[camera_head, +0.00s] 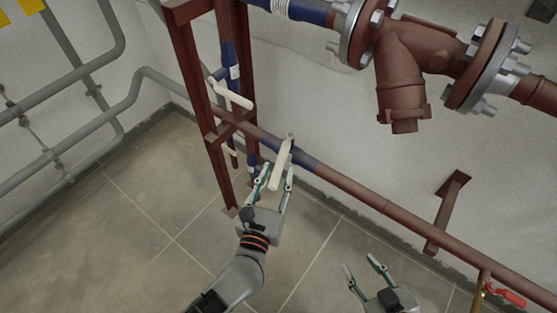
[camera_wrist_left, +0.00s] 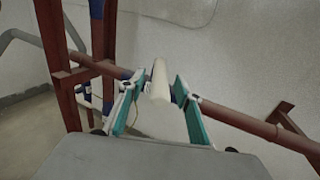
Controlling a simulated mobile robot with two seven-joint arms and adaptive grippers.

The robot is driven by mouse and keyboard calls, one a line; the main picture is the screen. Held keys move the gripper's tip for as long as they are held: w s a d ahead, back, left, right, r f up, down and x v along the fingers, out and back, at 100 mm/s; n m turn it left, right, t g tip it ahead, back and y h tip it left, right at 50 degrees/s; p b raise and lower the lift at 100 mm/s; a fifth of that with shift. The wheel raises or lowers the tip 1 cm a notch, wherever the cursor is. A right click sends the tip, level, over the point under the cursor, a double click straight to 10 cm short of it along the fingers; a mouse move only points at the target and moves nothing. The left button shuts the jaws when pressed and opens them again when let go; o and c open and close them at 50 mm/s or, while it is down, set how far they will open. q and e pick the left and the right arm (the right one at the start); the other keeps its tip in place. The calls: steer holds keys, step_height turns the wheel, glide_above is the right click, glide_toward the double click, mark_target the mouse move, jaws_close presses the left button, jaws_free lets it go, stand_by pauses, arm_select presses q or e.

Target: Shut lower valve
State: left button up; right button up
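The lower valve's white lever handle (camera_head: 281,165) sits on the lower red-brown pipe and slants down toward my left gripper (camera_head: 275,178). In the left wrist view the handle (camera_wrist_left: 159,84) shows between the two teal-padded fingers (camera_wrist_left: 157,98), with a gap on each side. My left gripper is open around the handle's near end, and I cannot see it touch. My right gripper (camera_head: 362,268) is open and empty, low in the picture below the pipe.
The lower pipe (camera_head: 370,197) runs along the wall, with a bracket (camera_head: 445,213) and a red-handled valve (camera_head: 505,295). A large flanged fitting (camera_head: 402,75) hangs above. The tiled floor (camera_head: 130,240) is clear.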

mark_target(286, 145)
arm_select(q)
steer(key=x, duration=0.5)
jaws_close()
